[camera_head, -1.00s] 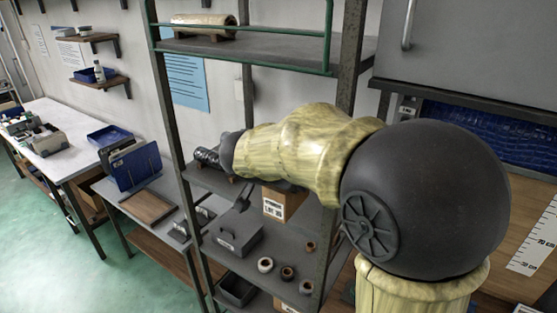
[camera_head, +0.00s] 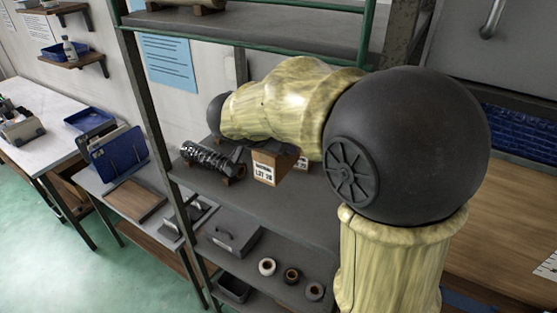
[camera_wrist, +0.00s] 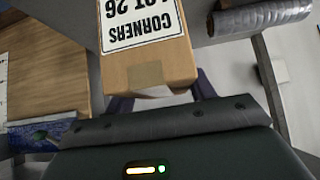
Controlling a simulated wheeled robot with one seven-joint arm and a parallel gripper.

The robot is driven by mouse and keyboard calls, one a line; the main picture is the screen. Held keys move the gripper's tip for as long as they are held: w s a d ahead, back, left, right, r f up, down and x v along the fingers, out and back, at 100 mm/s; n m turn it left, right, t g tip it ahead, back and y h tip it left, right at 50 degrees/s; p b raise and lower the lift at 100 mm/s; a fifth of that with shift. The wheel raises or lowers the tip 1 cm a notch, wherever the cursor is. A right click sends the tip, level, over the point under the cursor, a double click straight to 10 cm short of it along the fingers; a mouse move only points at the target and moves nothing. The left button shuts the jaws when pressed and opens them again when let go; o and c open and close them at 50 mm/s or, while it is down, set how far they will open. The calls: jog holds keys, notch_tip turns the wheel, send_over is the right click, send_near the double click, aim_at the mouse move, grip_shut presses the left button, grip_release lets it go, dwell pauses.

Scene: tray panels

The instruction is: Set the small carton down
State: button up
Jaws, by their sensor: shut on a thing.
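The small carton (camera_wrist: 148,62) is brown with a white label reading "CORNERS LOT 26", upside down in the wrist view. My gripper (camera_wrist: 162,96) is shut on it, with dark fingers at both sides of its near end. In the head view the labelled carton (camera_head: 265,168) shows below my forearm, over the middle shelf (camera_head: 270,207) of the rack. My fingers are hidden there behind the arm. I cannot tell whether the carton's underside touches the shelf.
A black wrapped roll (camera_head: 212,160) rests in a wooden cradle left of the carton. A rack post (camera_head: 165,150) stands at the left, and an upper shelf (camera_head: 250,32) is overhead. The shelf front looks clear.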

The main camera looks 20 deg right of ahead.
aim_at(264, 173)
jog(key=shift+f+b, duration=0.35)
jog(key=shift+f, duration=2.8)
jog(key=shift+f+b, duration=0.3)
jog(key=shift+f, duration=1.6)
jog(key=o, duration=1.1)
jog(key=shift+f, duration=0.15)
jog(key=shift+s+a+r, duration=0.15)
jog(key=shift+a+r, duration=0.1)
jog(key=shift+r, duration=0.3)
jog(key=v, duration=1.1)
jog(key=shift+s, duration=0.1)
